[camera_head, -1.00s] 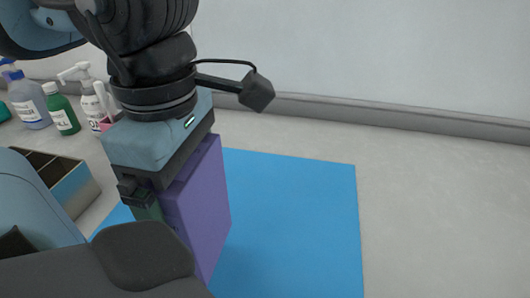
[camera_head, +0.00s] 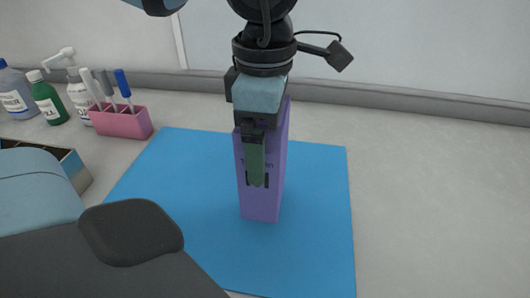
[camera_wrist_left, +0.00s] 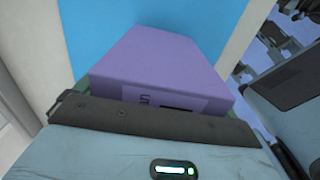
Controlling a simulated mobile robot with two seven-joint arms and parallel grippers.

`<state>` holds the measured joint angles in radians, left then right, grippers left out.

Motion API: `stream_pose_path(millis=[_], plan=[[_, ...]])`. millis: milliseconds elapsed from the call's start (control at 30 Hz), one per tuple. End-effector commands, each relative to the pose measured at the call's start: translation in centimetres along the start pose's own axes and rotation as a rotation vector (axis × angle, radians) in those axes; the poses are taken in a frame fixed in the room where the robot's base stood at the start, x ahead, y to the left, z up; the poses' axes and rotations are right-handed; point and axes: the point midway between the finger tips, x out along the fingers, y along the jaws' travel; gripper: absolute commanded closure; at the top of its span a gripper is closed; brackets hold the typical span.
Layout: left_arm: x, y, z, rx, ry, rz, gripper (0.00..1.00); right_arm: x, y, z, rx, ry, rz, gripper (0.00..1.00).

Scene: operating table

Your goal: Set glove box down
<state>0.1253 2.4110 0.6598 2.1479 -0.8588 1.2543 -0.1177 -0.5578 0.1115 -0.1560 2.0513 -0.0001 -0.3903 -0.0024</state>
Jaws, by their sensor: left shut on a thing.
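The purple glove box (camera_head: 262,204) stands upright over the middle of the blue mat (camera_head: 318,230) in the head view. I cannot tell whether its lower end touches the mat. My left gripper (camera_head: 257,170) comes down from above and is shut on the box, with one green finger across its near face. In the left wrist view the box (camera_wrist_left: 160,62) extends away from the gripper (camera_wrist_left: 150,118), with blue mat beyond it. Part of the box's upper end is hidden by the gripper. My right gripper is not in view.
A pink holder (camera_head: 122,122) with several pens stands behind the mat at left. A green bottle (camera_head: 47,100), a white pump bottle (camera_head: 80,95) and a greyish bottle (camera_head: 16,95) stand beside it. An open compartment box (camera_head: 73,168) is at left. The table right of the mat is clear.

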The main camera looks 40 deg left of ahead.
Motion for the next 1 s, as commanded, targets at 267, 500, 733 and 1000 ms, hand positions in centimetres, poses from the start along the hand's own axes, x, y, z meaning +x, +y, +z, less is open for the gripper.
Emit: stream_pose_path(millis=[267,500,733,1000], plan=[[3.4,0.1,0.1,0.002,0.002,-0.001,0.37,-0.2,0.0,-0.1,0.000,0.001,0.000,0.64],[3.5,0.1,0.1,0.000,-0.001,0.001,0.37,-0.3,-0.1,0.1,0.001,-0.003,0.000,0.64],[3.9,0.1,0.1,0.000,0.001,0.000,0.00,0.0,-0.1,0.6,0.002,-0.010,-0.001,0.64],[3.7,0.1,0.1,0.000,0.000,0.000,0.00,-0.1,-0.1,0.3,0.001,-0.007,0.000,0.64]])
